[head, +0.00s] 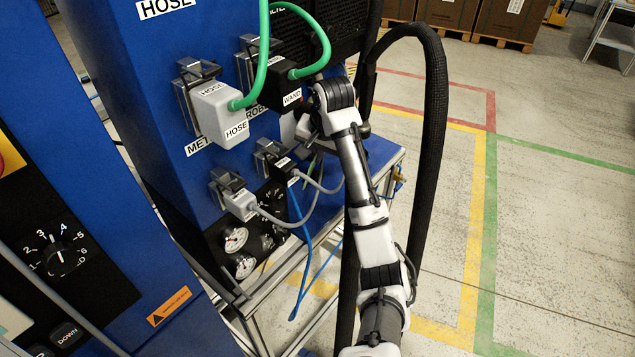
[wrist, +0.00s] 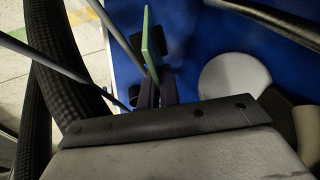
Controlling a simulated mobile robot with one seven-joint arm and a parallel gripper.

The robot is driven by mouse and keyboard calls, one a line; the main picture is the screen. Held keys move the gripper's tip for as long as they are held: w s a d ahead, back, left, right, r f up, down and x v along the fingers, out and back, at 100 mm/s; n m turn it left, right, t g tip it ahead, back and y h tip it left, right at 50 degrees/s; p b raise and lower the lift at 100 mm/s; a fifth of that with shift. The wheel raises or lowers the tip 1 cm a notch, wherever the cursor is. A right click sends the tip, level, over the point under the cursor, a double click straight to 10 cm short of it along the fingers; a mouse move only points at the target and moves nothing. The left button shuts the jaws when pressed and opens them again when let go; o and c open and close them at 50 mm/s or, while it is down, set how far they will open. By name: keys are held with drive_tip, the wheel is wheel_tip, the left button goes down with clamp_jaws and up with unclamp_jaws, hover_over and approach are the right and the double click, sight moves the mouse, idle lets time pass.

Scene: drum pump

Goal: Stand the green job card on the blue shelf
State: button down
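The green job card (wrist: 152,38) shows nearly edge-on in the wrist view, its lower part between the fingertips of my gripper (wrist: 150,66). My gripper appears shut on it. The blue shelf (wrist: 190,30) spreads behind and below the card in the wrist view. I cannot tell whether the card touches it. In the head view the shelf (head: 385,152) is at the right side of the blue cabinet, partly covered by my arm. My gripper and the card are mostly hidden there behind my wrist.
A round whitish object (wrist: 235,82) is on the blue surface right of my gripper. Grey and black connectors (head: 225,112) with green hoses stand left of my arm. Blue and grey cables hang below.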

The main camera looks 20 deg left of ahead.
sight(316, 177)
wheel_tip(316, 177, down, 7)
drive_tip(key=shift+f+b, duration=0.1)
drive_tip(key=shift+b, duration=0.25)
drive_tip(key=shift+f+p, duration=0.35)
drive_tip(key=shift+f, duration=1.05)
drive_tip(key=shift+f, duration=0.15)
drive_tip(key=c, duration=1.6)
unclamp_jaws()
